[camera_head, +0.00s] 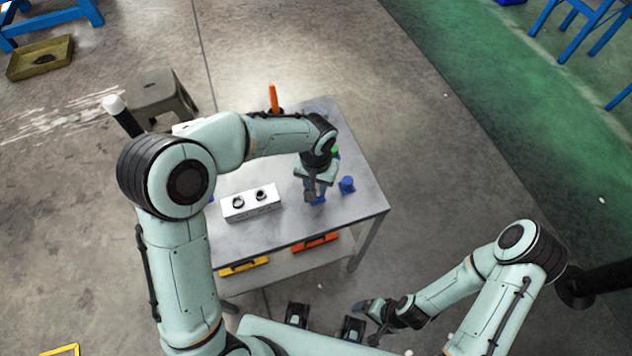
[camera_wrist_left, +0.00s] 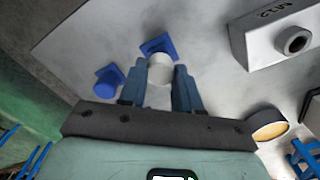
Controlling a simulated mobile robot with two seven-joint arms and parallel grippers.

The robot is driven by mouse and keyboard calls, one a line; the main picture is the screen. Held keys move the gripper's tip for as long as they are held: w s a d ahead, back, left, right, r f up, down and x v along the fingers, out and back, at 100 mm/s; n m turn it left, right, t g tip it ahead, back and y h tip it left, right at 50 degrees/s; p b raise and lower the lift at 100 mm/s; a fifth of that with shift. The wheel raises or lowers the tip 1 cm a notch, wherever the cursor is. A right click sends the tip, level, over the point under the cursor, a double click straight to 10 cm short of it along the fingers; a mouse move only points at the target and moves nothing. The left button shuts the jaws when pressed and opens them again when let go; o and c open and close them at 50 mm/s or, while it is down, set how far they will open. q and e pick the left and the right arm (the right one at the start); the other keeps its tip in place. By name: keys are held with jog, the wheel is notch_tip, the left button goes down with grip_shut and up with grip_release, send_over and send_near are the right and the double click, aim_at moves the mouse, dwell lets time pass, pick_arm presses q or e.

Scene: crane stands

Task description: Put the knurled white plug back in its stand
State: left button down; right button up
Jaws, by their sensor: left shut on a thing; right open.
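My left gripper (camera_head: 311,196) is over the right part of the table, pointing down. In the left wrist view its fingers (camera_wrist_left: 173,88) are shut on a white round plug (camera_wrist_left: 159,69). The head view does not show the plug clearly behind the gripper. A blue stand with a square base (camera_wrist_left: 157,45) shows right beyond the plug; it also shows beside the fingertips in the head view (camera_head: 319,200). I cannot tell whether the plug is above the stand or touching it. My right gripper (camera_head: 370,321) is open and empty, off the table's front right.
A second blue piece (camera_head: 347,185) stands close to the right of my left gripper. A white block with two round holes (camera_head: 251,202) lies to the left. An orange upright handle (camera_head: 273,98) is at the back. Orange (camera_head: 315,242) and yellow (camera_head: 244,265) items lie on the lower shelf.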

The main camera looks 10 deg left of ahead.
pick_arm(q)
jog(key=shift+f, duration=0.1)
jog(key=shift+f+b, duration=0.65)
jog(key=shift+f, duration=0.3)
jog(key=c, duration=0.7)
grip_release()
jog(key=shift+r, duration=0.1)
pick_arm(e)
jog(key=shift+s+f, duration=0.4)
jog(key=shift+f, duration=0.3)
pick_arm(q)
jog(key=shift+r+p, duration=1.45)
jog(key=shift+r, duration=1.1)
pick_arm(e)
jog(key=w+r, duration=0.2)
jog(key=r, duration=0.1)
jog(key=shift+r, duration=0.1)
pick_arm(q)
notch_tip(320, 180, up, 13)
jog(key=shift+r+p, duration=0.2)
jog(key=shift+p, duration=0.4)
pick_arm(e)
jog(key=shift+w+r, duration=0.55)
jog(key=shift+r, duration=0.3)
